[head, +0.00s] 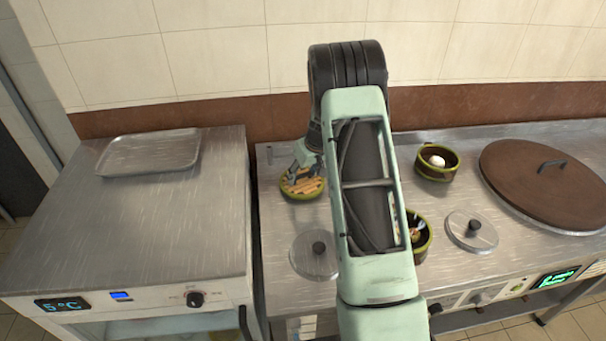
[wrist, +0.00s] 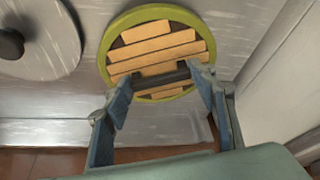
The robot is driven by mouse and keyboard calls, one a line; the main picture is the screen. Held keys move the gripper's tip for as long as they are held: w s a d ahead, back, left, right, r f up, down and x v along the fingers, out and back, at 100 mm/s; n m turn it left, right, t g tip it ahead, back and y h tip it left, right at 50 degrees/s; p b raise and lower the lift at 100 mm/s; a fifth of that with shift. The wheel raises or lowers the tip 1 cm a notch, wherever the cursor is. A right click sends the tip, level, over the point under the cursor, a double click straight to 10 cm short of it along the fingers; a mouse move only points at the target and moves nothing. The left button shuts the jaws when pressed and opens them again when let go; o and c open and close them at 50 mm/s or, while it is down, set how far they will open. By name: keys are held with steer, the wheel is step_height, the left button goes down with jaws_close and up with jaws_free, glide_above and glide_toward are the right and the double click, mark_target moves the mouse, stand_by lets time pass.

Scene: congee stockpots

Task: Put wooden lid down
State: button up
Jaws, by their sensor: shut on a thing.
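The wooden lid (head: 301,187) is round, with pale slats and an olive-green rim. It is at the left end of the steel counter in the head view, partly covered by my gripper (head: 306,168). In the wrist view the wooden lid (wrist: 160,47) shows slats side by side and a dark bar across its near part. My gripper (wrist: 160,82) is shut on this bar, one finger at each end. I cannot tell whether the lid touches the counter or is a little above it.
A grey lid with a black knob (head: 315,257) lies close in front, another (head: 472,232) further right. Green pots (head: 436,174) and (head: 424,244) stand beyond my arm, near a large brown lid (head: 545,187). A fridge unit with a tray (head: 150,152) is left across a gap.

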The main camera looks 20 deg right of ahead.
steer(key=shift+f, duration=0.2)
steer(key=o, duration=1.2)
steer(key=shift+c, duration=0.2)
steer(key=shift+r, duration=0.1)
steer(key=shift+s+r, duration=0.1)
steer(key=shift+r, duration=0.4)
steer(key=v, duration=1.1)
steer(key=shift+s+d, duration=0.15)
steer(key=shift+d, duration=0.05)
